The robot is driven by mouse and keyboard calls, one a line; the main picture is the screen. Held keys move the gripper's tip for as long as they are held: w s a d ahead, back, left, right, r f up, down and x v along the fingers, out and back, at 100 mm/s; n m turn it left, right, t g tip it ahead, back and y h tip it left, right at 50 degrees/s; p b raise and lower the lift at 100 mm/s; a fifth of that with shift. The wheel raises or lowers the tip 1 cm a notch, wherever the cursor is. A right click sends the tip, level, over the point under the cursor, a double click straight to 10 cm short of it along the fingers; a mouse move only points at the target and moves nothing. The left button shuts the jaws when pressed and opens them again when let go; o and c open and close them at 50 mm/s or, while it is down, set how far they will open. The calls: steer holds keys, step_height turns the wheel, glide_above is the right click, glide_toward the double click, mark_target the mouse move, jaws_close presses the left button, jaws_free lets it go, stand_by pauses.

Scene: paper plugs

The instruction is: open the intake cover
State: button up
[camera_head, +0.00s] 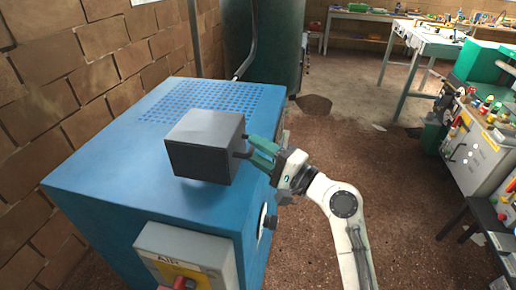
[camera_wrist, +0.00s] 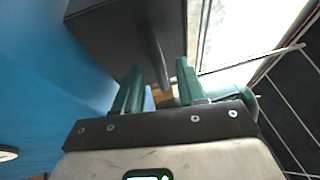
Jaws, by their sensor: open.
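The intake cover (camera_head: 205,145) looks to be the dark grey box on top of the blue machine (camera_head: 100,185). It sits flat there and appears closed. Its dark bar handle (camera_head: 241,154) sticks out on the right side. In the wrist view the cover (camera_wrist: 120,40) fills the upper middle and the handle (camera_wrist: 153,50) points down between my fingers. My gripper (camera_head: 252,149) has green fingers and is open at the handle. In the wrist view the open fingertips (camera_wrist: 160,66) lie on either side of the handle; I cannot tell whether they touch it.
A dark green tank (camera_head: 265,45) stands behind. A brick wall (camera_head: 90,75) is at left. Open floor (camera_head: 400,200) lies to the right, before a cluttered bench (camera_head: 475,150).

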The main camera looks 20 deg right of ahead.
steer(key=shift+c, duration=0.5)
jaws_close()
